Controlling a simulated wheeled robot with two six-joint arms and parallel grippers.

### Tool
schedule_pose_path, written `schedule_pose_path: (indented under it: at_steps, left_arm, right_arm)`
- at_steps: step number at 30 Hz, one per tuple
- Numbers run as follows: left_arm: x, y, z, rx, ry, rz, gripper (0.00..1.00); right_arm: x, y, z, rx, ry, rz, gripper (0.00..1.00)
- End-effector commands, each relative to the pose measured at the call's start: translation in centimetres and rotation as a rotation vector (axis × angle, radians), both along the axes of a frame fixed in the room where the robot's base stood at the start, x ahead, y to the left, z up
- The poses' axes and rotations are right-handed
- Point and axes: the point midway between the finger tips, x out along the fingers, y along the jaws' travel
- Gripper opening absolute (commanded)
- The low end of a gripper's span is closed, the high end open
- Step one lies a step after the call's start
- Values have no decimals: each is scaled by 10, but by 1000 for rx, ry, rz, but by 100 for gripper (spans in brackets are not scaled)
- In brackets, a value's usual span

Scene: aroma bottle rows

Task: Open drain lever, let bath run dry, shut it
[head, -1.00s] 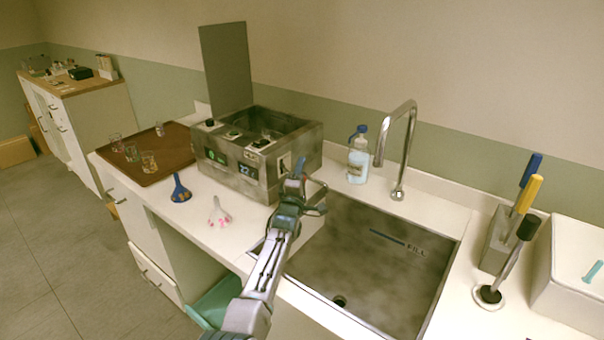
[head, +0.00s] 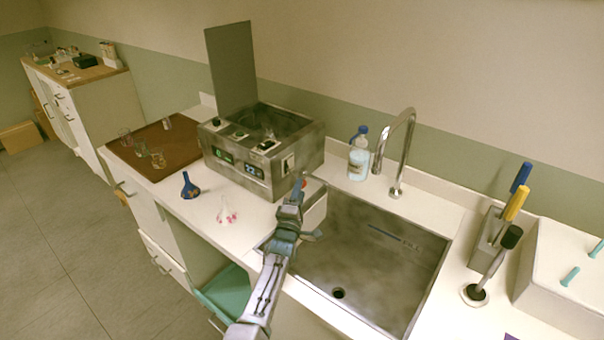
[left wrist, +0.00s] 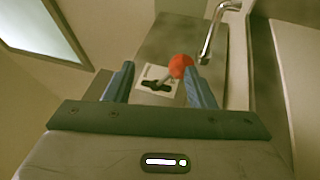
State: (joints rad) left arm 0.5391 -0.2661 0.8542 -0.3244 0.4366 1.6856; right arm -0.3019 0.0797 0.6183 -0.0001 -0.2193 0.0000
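The metal bath (head: 238,180) stands on the counter with its grey lid (head: 231,65) raised. In the left wrist view, a lever with a red ball knob (left wrist: 180,66) sits on a white plate with black markings (left wrist: 155,82) on the bath. A little of the red knob (head: 304,183) shows in the head view, beside my fingertips. My left gripper (head: 298,188) is at the bath's sink-side face. In the left wrist view, its two blue fingers (left wrist: 159,80) are apart, with the knob between them, close to the right finger. Contact cannot be told. My right gripper is out of view.
The sink (head: 365,262) with its tap (head: 408,150) lies right of the bath. A bottle (head: 358,155) stands behind it. A blue flask (head: 189,188), a clear flask (head: 226,212) and a brown tray (head: 172,150) of glasses are at left. A brush holder (head: 488,240) is at right.

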Motion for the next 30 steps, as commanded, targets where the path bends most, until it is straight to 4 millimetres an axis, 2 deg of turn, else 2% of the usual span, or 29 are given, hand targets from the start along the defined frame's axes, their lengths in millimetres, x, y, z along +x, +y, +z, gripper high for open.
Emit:
schedule_pose_path:
  at_steps: [1, 7, 12, 30]
  left_arm:
    - [-7, 2, 3, 0, 2, 0, 50]
    - [-24, 6, -4, 1, 0, 0, 50]
    - [-29, 7, -8, 1, -1, 0, 50]
    - [-29, 7, -9, 1, 0, 0, 50]
  right_arm:
    - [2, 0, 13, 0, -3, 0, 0]
    - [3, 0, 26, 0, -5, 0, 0]
    - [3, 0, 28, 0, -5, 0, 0]
    - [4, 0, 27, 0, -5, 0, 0]
